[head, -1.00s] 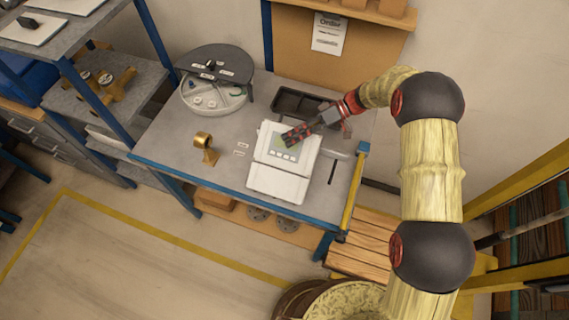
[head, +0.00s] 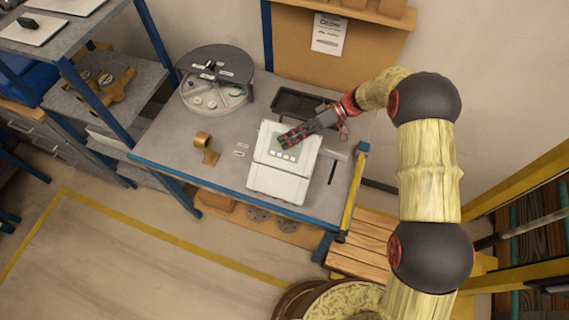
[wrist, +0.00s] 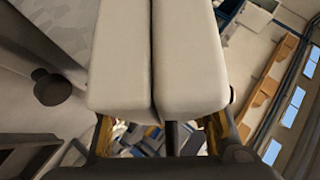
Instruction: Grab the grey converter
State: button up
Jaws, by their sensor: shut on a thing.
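The light grey converter (head: 282,184), a pale box with a small display and a row of buttons, is at the front right of the bench in the head view. My gripper (head: 284,141) lies over its upper part, reaching in from the upper right, and is shut on it. The exact contact is hidden by the fingers. In the wrist view two large pale blocks fill the middle with a narrow dark gap between them; I cannot tell what lies inside the gap.
The grey bench top (head: 175,145) has a brass fitting (head: 205,146) left of the converter. A round grey unit with a dark lid (head: 215,62) stands at the back left. A black tray (head: 290,102) lies behind. A shelf rack (head: 92,125) stands left.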

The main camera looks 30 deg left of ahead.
grip_shut()
dwell(0.3)
dwell(0.3)
jog(key=shift+w+r, duration=0.1)
jog(key=shift+r, duration=0.1)
